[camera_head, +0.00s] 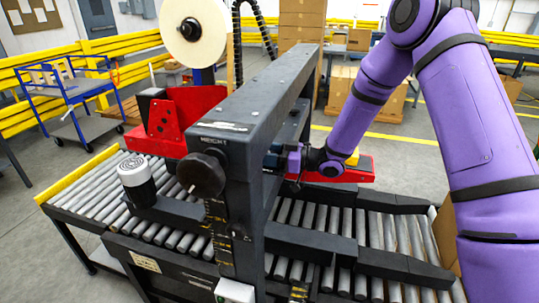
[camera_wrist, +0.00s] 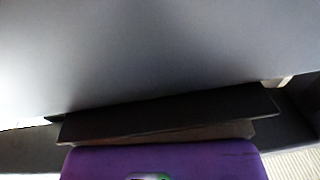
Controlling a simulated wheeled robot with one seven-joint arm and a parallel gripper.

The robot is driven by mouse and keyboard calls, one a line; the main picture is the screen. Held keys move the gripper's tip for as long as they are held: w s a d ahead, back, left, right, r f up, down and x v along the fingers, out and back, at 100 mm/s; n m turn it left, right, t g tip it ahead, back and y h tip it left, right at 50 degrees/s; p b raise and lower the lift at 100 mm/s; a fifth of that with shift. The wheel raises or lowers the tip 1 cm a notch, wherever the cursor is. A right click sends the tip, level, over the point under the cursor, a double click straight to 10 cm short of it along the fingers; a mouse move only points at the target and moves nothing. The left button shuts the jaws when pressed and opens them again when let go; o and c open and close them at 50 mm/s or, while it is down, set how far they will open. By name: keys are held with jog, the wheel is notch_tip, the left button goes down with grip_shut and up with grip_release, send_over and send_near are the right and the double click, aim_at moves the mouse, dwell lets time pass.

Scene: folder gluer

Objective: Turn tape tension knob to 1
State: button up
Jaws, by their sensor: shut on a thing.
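My gripper (camera_head: 293,161) is at the inner side of the case sealer's dark upright frame (camera_head: 262,98), under the overhead beam. It is shut, seemingly on the tape tension knob, but its fingertips are mostly hidden by the frame. The tape tension knob and its scale cannot be made out in either view, so its setting cannot be read. In the wrist view, a purple part of my gripper (camera_wrist: 165,160) lies at the bottom edge, close to a dark bar (camera_wrist: 170,113) and a large plain grey surface (camera_wrist: 150,50).
A black crank knob (camera_head: 202,175) below the word HEIGHT is on the frame's near face. A tape roll (camera_head: 194,35) stands above. Red parts (camera_head: 190,108) and dark side rails (camera_head: 310,244) flank the roller conveyor (camera_head: 95,200). My arm reaches in from the right.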

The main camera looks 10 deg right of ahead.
jog(key=n+g, duration=0.2)
jog(key=g, duration=0.2)
jog(key=n+g, duration=0.3)
jog(key=g, duration=0.1)
jog(key=shift+n+g+y, duration=0.3)
jog(key=shift+g, duration=0.1)
jog(key=shift+n+g+h, duration=0.5)
jog(key=shift+n+g, duration=0.45)
jog(key=shift+g, duration=0.45)
jog(key=shift+n+g+h, duration=0.5)
jog(key=shift+n+g, duration=0.45)
jog(key=shift+g, duration=0.45)
jog(key=o, duration=0.9)
jog(key=shift+c, duration=0.2)
jog(key=shift+r, duration=0.1)
jog(key=r, duration=0.1)
jog(key=s+r, duration=0.1)
jog(key=r, duration=0.1)
jog(key=shift+d+r, duration=0.1)
jog(key=shift+r, duration=0.2)
jog(key=s+d+r, duration=0.1)
jog(key=s+d, duration=0.2)
jog(key=s, duration=1.1)
jog(key=shift+s+r, duration=0.15)
jog(key=shift+s, duration=0.2)
